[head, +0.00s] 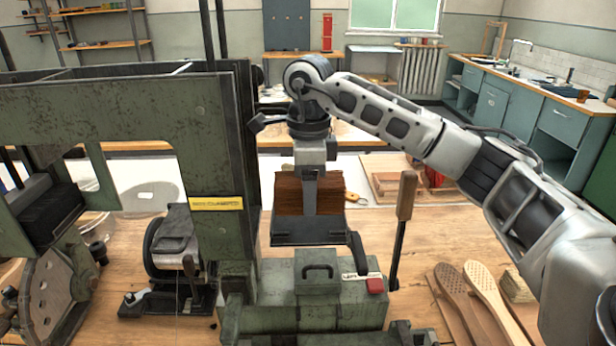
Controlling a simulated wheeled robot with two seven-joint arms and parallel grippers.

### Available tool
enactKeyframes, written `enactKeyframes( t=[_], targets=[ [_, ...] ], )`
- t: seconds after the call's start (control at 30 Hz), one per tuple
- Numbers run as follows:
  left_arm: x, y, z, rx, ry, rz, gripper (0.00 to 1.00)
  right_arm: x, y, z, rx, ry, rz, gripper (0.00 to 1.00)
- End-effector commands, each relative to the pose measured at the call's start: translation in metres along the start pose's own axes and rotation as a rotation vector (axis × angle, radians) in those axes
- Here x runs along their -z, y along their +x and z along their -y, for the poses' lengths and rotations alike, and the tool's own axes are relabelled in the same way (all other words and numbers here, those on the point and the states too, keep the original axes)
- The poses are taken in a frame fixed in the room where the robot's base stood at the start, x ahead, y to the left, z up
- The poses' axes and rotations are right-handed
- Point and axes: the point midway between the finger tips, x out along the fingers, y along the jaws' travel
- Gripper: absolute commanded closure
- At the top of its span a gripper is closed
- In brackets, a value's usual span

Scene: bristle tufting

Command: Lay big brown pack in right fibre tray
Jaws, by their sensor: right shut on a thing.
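A big brown pack (289,196) of fibres hangs below my right wrist at the centre of the head view. My right gripper (310,206) points straight down and is shut on the pack, with one grey finger across its front face. A dark metal tray (308,238) on the green machine shows directly below the pack in the picture. The pack's lower edge meets the tray's upper edge in the picture; I cannot tell whether they touch. My left gripper is not in view.
The green machine frame (130,110) rises close on the left. An upright lever with a wooden handle (406,197) stands right of the tray. Wooden brush blanks (487,300) lie at the front right. Table to the right of the lever is partly clear.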

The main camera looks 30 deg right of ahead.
Motion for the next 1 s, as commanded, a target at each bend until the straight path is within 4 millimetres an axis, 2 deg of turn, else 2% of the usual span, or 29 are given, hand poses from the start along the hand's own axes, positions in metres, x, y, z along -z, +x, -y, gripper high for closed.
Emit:
enactKeyframes(
  t=[0.03, 0.2, 1.0],
  targets=[
    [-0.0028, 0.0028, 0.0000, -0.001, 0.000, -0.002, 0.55, 0.0001, 0.0069, 0.0001, 0.000, 0.000, 0.000, 0.66],
    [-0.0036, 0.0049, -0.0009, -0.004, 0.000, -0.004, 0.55, 0.0000, 0.0150, 0.0003, 0.002, 0.000, 0.001, 0.66],
    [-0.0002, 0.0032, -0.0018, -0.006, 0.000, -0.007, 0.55, -0.0014, 0.0151, 0.0004, 0.002, 0.000, 0.001, 0.66]
  ],
)
